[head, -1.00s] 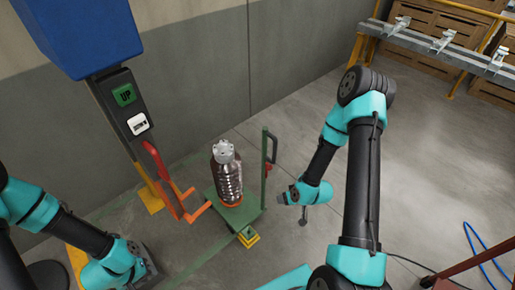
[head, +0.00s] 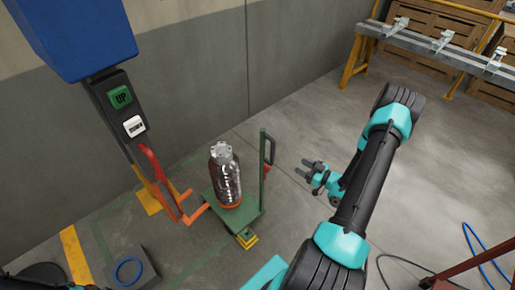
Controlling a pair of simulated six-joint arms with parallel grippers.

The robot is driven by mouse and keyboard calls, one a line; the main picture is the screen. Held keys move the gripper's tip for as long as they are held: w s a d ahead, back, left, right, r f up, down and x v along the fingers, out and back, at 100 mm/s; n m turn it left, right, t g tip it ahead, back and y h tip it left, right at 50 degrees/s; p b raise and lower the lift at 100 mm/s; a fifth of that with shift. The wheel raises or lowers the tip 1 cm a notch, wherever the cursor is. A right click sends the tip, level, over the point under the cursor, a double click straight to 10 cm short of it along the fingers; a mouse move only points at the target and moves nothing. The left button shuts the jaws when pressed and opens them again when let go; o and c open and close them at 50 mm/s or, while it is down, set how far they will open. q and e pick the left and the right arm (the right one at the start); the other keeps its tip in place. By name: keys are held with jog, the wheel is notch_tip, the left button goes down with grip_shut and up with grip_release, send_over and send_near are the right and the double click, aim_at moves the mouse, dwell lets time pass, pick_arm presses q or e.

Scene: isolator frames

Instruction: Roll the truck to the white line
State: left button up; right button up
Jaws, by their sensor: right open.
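The green truck (head: 222,217) stands on the floor left of centre. A silvery ribbed insulator stands upright on it (head: 227,180). A green post (head: 263,172) rises at its right side, with a dark loop handle (head: 270,150) near the top. My right gripper (head: 305,169) is open and empty, with its fingers pointing left towards the handle, a short gap to its right. My left gripper is out of view. I cannot make out a white line on the floor; green and yellow stripes show.
A red-orange fork (head: 184,207) and a column with UP button (head: 121,97) stand left of the truck. A yellow block (head: 246,240) sits at its front corner. A dark box with a blue ring (head: 128,271) lies lower left. A rail bench (head: 440,45) stands back right. Floor between is clear.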

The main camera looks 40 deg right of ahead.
jog(key=shift+s+r, duration=0.1)
jog(key=shift+r, duration=0.05)
jog(key=x, duration=1.7)
jog(key=shift+r, duration=0.1)
grip_shut()
dwell(0.4)
